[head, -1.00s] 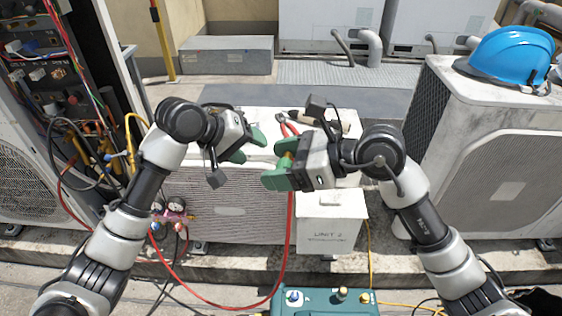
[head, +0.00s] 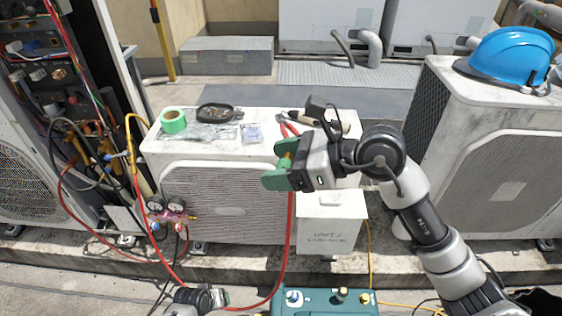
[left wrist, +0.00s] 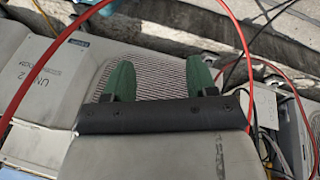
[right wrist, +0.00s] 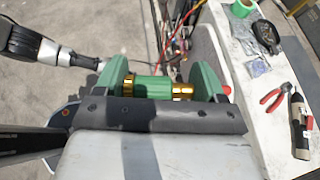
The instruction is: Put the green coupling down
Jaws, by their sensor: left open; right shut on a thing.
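The green coupling (right wrist: 152,88) has a green body with brass ends. It lies crosswise between the green fingers of my right gripper (right wrist: 155,80), which is shut on it. In the head view, my right gripper (head: 276,166) holds the coupling (head: 287,159) in front of the middle condenser's top edge; only a little brass shows there. My left gripper (left wrist: 160,78) is open and empty in the left wrist view. In the head view only part of the left wrist (head: 200,297) shows at the bottom edge.
A blue helmet (head: 510,57) sits on the right condenser.

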